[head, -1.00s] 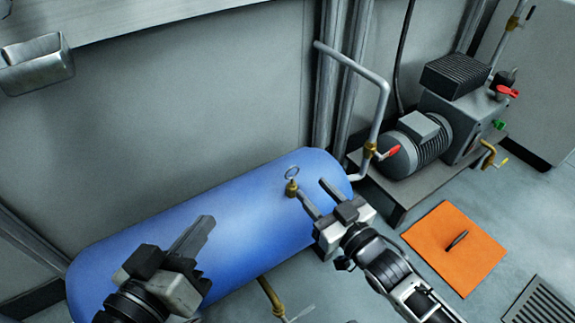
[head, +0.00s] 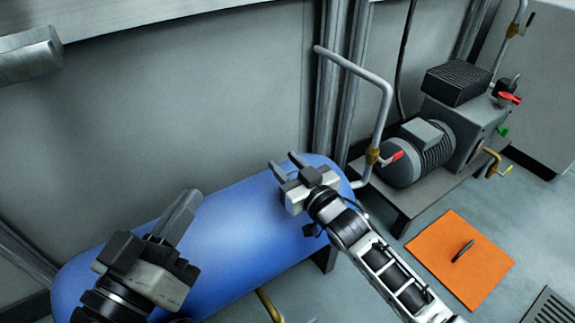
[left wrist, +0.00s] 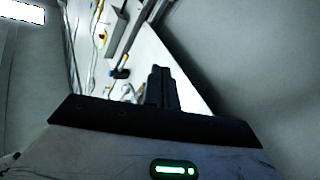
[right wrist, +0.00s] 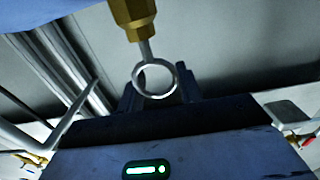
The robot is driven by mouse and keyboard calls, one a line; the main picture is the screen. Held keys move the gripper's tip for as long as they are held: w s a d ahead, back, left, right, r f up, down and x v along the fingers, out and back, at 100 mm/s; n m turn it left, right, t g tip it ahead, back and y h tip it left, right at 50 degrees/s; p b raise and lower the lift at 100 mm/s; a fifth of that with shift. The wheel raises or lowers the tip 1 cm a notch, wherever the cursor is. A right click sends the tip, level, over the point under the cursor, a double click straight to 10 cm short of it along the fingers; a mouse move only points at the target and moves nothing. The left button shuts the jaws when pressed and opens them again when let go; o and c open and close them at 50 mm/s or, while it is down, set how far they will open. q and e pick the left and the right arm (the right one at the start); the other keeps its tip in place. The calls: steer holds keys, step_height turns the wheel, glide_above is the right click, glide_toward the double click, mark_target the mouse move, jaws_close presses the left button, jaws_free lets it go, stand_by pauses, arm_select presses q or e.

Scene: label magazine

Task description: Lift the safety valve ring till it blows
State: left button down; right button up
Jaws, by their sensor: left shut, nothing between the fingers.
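The blue tank (head: 235,235) lies along the wall. In the right wrist view the brass safety valve (right wrist: 132,12) carries a thin metal ring (right wrist: 137,85) on a short stem. My right gripper (head: 284,163) is over the tank's top near its far end and hides the valve and ring in the head view. Its fingers (right wrist: 159,90) are apart on either side of the ring in the right wrist view; I cannot tell whether they touch it. My left gripper (head: 190,203) is shut and empty above the near part of the tank; its closed fingers (left wrist: 162,85) show in the left wrist view.
A grey pipe (head: 388,100) with a red-handled valve (head: 394,157) rises beside the tank's right end. A motor and pump (head: 425,150) stand on a plinth to the right. An orange mat (head: 450,280) with a dark tool (head: 463,250) lies on the floor.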

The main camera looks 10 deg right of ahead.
jaws_close()
steer(key=shift+r+p, duration=0.4)
steer(key=shift+p, duration=0.2)
steer(key=shift+r+p, duration=0.25)
steer(key=shift+p, duration=0.4)
steer(key=shift+o, duration=1.5)
jaws_free()
arm_select(q)
steer(key=f, duration=0.1)
steer(key=s+f+n+g, duration=0.1)
steer(key=g, duration=0.1)
steer(key=shift+s+d+f+y, duration=0.2)
steer(key=shift+s+f+y, duration=0.1)
steer(key=shift+f+y, duration=0.1)
arm_select(e)
steer(key=shift+s, duration=0.1)
